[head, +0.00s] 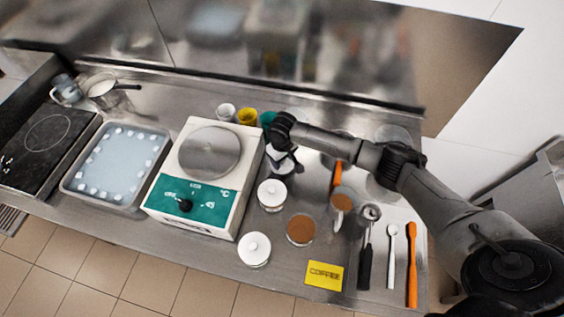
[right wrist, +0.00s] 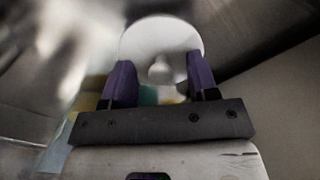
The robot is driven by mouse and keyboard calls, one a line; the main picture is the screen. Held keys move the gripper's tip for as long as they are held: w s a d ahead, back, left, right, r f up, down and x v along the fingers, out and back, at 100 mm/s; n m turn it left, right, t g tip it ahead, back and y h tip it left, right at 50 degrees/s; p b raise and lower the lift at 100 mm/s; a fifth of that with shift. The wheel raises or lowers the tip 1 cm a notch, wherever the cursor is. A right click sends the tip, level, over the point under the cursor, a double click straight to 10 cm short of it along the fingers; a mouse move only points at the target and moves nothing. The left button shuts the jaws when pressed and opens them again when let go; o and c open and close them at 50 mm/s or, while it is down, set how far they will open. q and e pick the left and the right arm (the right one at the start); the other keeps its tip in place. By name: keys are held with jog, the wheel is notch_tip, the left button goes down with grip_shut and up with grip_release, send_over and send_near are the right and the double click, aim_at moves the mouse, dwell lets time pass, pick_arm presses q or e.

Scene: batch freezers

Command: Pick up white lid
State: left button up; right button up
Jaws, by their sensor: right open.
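Two round white lids with knobs show in the head view. My right gripper (head: 284,167) is above the table, a little behind the first lid. In the right wrist view a white lid (right wrist: 161,38) with a central knob shows beyond the two purple fingertips of my open right gripper (right wrist: 160,82). I cannot tell for sure which lid this is. My left gripper is not in view.
A scale (head: 230,200) with a green panel stands left of the lids. A jar with brown contents (head: 301,229), a yellow COFFEE card (head: 324,275) and several utensils (head: 391,255) lie to the right. Small cups (head: 247,116) stand behind the scale.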

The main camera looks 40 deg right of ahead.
jog(key=shift+c, duration=0.2)
jog(key=c, duration=1)
jog(key=shift+o, duration=0.2)
jog(key=shift+r, duration=0.15)
